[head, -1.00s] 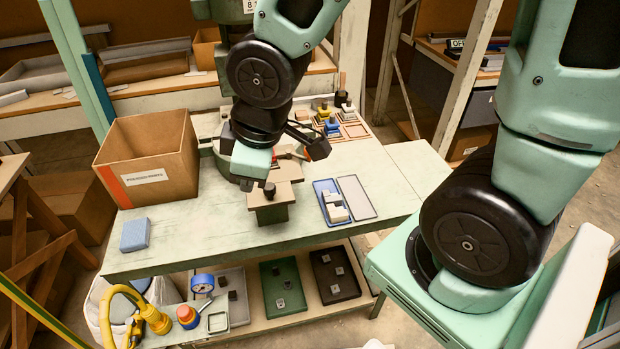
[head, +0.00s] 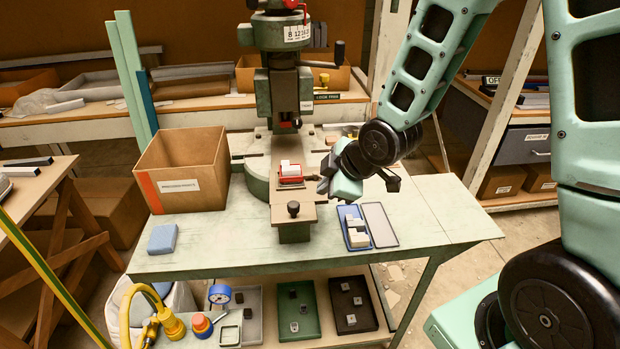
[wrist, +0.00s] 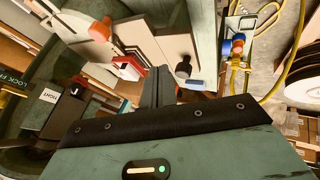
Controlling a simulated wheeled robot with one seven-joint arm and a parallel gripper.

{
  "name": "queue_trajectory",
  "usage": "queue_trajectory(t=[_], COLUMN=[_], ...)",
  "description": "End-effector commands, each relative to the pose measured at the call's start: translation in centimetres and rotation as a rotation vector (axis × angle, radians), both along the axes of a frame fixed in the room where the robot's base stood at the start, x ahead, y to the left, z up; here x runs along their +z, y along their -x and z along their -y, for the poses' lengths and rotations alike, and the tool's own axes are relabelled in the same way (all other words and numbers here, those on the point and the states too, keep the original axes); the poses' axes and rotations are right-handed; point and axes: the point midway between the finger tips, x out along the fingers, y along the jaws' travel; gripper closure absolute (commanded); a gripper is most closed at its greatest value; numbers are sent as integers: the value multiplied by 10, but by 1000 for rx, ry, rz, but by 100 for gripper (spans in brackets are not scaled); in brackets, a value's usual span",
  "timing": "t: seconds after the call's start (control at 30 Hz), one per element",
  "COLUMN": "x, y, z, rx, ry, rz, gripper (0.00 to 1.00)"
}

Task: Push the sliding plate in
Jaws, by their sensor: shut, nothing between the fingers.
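The sliding plate (head: 292,195) is a tan strip running forward from under the press ram (head: 286,110), with its front end out over the near part of the bench. A black knob (head: 293,209) stands on that front end. A red holder with a white block (head: 290,172) sits on the plate behind the knob. My gripper (head: 325,186) is just right of the plate, near the red holder, empty. In the wrist view its shut fingers (wrist: 158,88) appear between the red holder (wrist: 128,67) and the knob (wrist: 183,68); contact cannot be told.
A blue tray of white blocks (head: 355,233) and an empty grey tray (head: 379,225) lie right of the plate. A cardboard box (head: 182,185) and a blue block (head: 162,238) are at left.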

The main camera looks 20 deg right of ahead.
Motion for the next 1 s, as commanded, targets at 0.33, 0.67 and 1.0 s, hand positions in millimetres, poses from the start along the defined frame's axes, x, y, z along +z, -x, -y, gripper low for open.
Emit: queue_trajectory(t=[0.33, 0.67, 1.0], x=[-48, -55, -57], y=[-33, -71, -78], z=[-13, -5, -3], rx=[0, -2, 0], ry=[-2, -3, -2], rz=[-4, 0, 0], gripper=[100, 100, 100])
